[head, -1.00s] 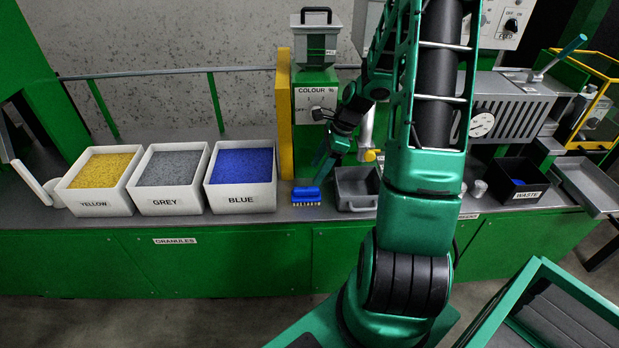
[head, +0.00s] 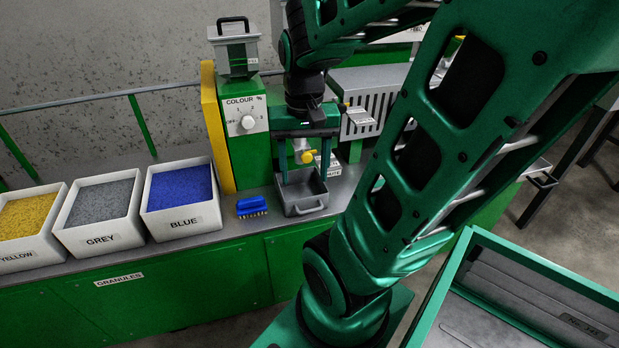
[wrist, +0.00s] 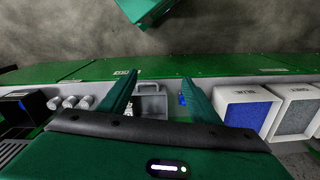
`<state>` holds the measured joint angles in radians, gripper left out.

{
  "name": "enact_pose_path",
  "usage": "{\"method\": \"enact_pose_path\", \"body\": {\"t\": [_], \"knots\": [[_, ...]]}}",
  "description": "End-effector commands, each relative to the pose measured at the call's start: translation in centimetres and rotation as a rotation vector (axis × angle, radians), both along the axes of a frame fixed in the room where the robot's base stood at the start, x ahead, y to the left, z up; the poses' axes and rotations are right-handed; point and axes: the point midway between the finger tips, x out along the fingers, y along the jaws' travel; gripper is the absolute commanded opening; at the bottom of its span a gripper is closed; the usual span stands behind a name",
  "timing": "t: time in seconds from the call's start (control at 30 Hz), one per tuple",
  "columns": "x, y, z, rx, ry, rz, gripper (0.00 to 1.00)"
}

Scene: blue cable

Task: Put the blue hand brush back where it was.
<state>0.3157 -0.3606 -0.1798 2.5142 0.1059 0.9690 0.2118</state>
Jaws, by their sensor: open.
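The blue hand brush (head: 252,206) lies on the grey counter, just left of the grey tray, in the head view. Its pale bristles face the front. In the wrist view the brush (wrist: 183,99) is a small blue patch beside one finger, partly hidden by it. My gripper (head: 305,179) is open and empty, pointing down over the grey tray, to the right of the brush and apart from it. In the wrist view my gripper (wrist: 158,77) has its fingers spread, with the tray between them.
The grey tray (head: 305,208) stands under the yellow-handled outlet (head: 305,156). White bins of yellow (head: 30,216), grey (head: 103,203) and blue (head: 180,188) granules stand to the left. The colour dial column (head: 246,155) rises behind the brush. Bare counter lies around the brush.

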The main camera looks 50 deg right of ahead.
Motion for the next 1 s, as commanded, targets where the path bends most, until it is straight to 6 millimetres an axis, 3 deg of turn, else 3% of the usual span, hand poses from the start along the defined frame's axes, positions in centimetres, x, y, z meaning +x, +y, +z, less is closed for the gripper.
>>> {"method": "enact_pose_path", "body": {"t": [0.1,0.3,0.8,0.93,0.97,1.0], "knots": [[-2.4,0.8,0.7,0.004,-0.002,0.126,0.57],[-4.3,2.2,1.0,0.012,0.001,0.224,0.57],[-4.3,2.1,1.0,0.014,0.003,0.229,0.57],[-3.0,2.1,0.5,0.015,0.018,0.228,0.57],[-3.0,2.1,0.5,0.015,0.018,0.229,0.55],[-3.0,2.1,0.5,0.015,0.018,0.228,0.45]]}}
